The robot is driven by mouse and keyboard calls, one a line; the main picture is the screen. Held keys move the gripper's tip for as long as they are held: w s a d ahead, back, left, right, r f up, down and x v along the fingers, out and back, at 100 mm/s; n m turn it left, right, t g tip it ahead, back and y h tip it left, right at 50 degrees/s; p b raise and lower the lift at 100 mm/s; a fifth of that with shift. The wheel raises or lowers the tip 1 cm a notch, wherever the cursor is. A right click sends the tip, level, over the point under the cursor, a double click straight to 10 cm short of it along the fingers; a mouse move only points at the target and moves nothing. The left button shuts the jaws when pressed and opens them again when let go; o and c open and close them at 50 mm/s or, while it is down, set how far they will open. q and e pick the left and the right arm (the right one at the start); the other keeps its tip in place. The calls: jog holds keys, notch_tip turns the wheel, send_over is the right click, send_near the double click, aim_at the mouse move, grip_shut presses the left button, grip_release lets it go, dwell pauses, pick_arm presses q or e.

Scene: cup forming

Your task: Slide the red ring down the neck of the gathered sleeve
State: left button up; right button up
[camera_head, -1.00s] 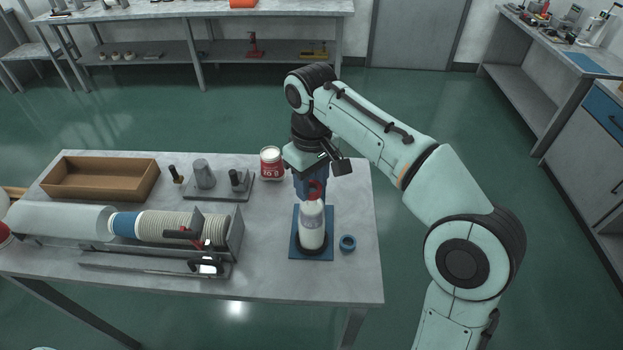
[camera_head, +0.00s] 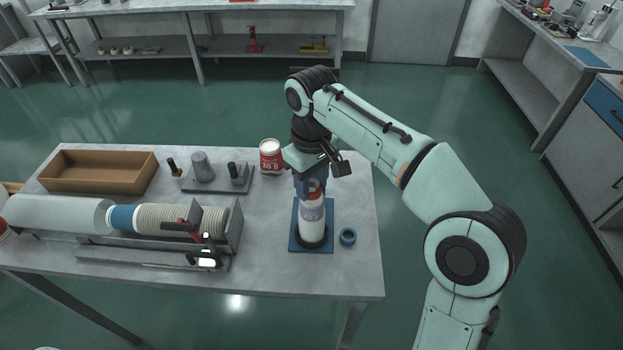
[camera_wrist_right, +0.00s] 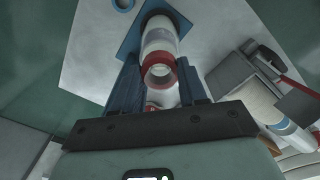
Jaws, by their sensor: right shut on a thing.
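The gathered sleeve (camera_head: 312,227), white and translucent, stands upright on a dark round base on a blue mat (camera_head: 327,212). My right gripper (camera_head: 312,188) points down at the top of the sleeve and is shut on the red ring (camera_wrist_right: 151,83). In the right wrist view the ring sits between the two blue fingers (camera_wrist_right: 158,70), lined up with the sleeve (camera_wrist_right: 160,38). In the head view only a little red shows between the fingers. I cannot tell how far the ring surrounds the neck. My left gripper is not in view.
A blue ring (camera_head: 348,242) lies right of the mat. A red and white can (camera_head: 271,158) stands behind. At left are a stack of cups (camera_head: 168,219) in a metal holder, a peg stand (camera_head: 205,187) and a brown tray (camera_head: 98,187). The table's right edge is near.

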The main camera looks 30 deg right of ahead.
aim_at(311, 185)
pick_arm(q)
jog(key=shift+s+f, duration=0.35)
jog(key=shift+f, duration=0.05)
pick_arm(e)
jog(key=shift+f, duration=0.7)
jog(key=o, duration=1.1)
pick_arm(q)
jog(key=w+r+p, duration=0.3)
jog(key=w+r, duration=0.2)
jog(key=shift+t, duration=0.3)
pick_arm(e)
notch_tip(311, 185, up, 13)
jog(key=shift+r, duration=0.2)
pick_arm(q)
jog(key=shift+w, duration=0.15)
